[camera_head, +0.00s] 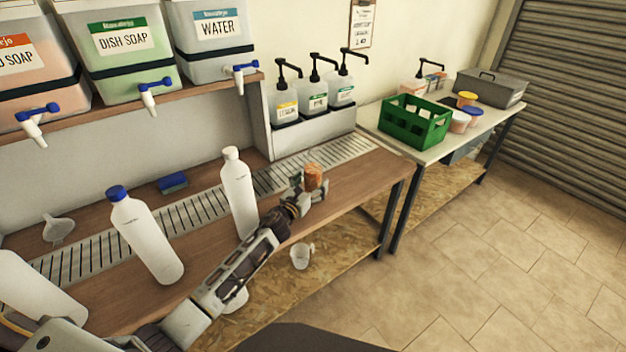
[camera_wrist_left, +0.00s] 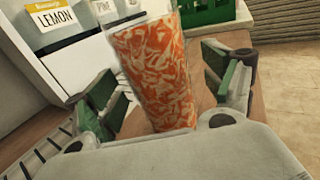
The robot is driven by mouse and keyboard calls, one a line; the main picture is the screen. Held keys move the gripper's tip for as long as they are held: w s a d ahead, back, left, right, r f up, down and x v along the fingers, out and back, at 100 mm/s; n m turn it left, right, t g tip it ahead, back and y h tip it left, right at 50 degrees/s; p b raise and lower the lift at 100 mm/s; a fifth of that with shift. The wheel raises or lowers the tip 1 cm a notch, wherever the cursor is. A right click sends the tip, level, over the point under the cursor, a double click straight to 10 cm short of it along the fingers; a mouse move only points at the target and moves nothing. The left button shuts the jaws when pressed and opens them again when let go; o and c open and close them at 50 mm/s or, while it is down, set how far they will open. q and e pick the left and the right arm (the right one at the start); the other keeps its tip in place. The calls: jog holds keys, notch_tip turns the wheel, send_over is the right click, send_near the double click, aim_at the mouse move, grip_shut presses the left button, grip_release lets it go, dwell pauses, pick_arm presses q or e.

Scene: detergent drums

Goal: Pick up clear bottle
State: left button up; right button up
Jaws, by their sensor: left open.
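The clear bottle (camera_head: 314,176), see-through with orange and white contents, stands on the wooden counter near its front edge. My left gripper (camera_head: 303,192) is at the bottle, on its near side. In the left wrist view the bottle (camera_wrist_left: 158,72) rises between the two green-padded fingers of the left gripper (camera_wrist_left: 168,88). The fingers are spread open, with one on each side of it. The bottle's lower end is hidden by the gripper body. My right gripper is not in view.
White bottles, one with a white cap (camera_head: 238,195) and one blue-capped (camera_head: 145,237), stand left of my left gripper. Pump bottles (camera_head: 318,90) stand on a raised shelf behind. A green crate (camera_head: 414,122) is on the far table. A white mug (camera_head: 301,255) sits below the counter.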

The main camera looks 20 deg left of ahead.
pick_arm(q)
jog(key=shift+w+d, duration=0.1)
jog(key=shift+w, duration=0.65)
jog(key=c, duration=1.5)
